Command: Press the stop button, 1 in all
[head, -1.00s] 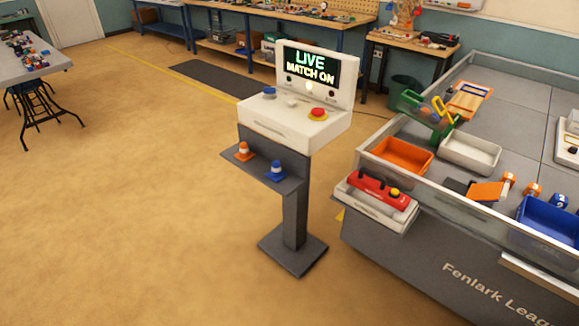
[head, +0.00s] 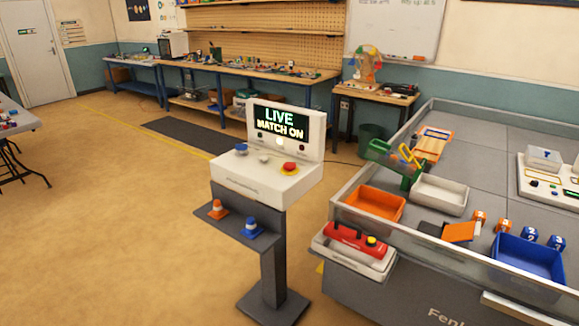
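A red mushroom button (head: 289,167) on a yellow base sits at the right of the sloping top of a white control console (head: 262,187). A blue button (head: 241,149) and a white button (head: 264,156) sit to its left. The console's screen (head: 281,123) reads "LIVE MATCH ON", with a lit lamp below it. The console stands on a dark grey pedestal. Neither of my grippers shows in the head view.
A shelf on the pedestal holds an orange cone (head: 217,209) and a blue cone (head: 250,227). A walled grey game table (head: 344,211) stands close on the right, with a red box (head: 356,240) on its side tray. Floor to the left and front is open.

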